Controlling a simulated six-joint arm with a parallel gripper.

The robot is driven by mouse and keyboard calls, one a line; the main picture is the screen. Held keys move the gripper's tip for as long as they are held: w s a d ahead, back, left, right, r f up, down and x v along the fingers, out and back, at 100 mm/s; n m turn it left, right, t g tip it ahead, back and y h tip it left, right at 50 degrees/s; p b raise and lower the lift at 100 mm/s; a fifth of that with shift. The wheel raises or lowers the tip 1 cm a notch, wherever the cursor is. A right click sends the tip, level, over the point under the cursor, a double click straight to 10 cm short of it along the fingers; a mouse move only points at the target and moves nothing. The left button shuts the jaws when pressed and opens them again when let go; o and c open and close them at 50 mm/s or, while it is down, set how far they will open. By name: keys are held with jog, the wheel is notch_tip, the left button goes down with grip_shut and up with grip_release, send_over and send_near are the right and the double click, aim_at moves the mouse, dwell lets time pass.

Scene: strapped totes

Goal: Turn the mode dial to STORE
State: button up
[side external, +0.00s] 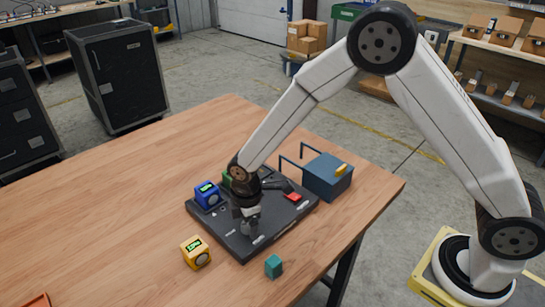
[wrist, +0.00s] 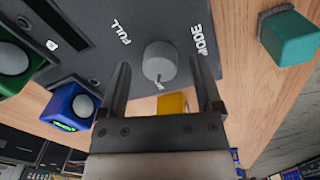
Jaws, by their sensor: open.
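The mode dial (wrist: 160,60) is a round grey knob on a dark panel (wrist: 95,30). A small pale mark shows on its lower edge in the wrist view. The word MODE is printed to its right and FULL to its left; I cannot make out a STORE label. My gripper (wrist: 160,76) is open, with one finger on each side of the dial and visible gaps between. In the side view my gripper (side external: 249,225) points down over the front part of the panel (side external: 240,245) and hides the dial. I cannot tell how far down the fingertips reach.
A blue device (side external: 206,196) and a green one (side external: 226,179) stand at the panel's left. A yellow device (side external: 195,252) and a teal cube (side external: 273,267) are on the table in front. A red part (side external: 293,197) and a dark blue box (side external: 330,180) lie right.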

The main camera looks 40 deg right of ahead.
jog(key=shift+s+r, duration=0.2)
jog(key=shift+r, duration=3.5)
jog(key=s+d+r+m+t, duration=0.2)
jog(key=s+d+r+m, duration=0.1)
jog(key=s+d+m, duration=1.1)
jog(key=shift+s+d+r, duration=0.15)
jog(key=shift+s+d, duration=0.05)
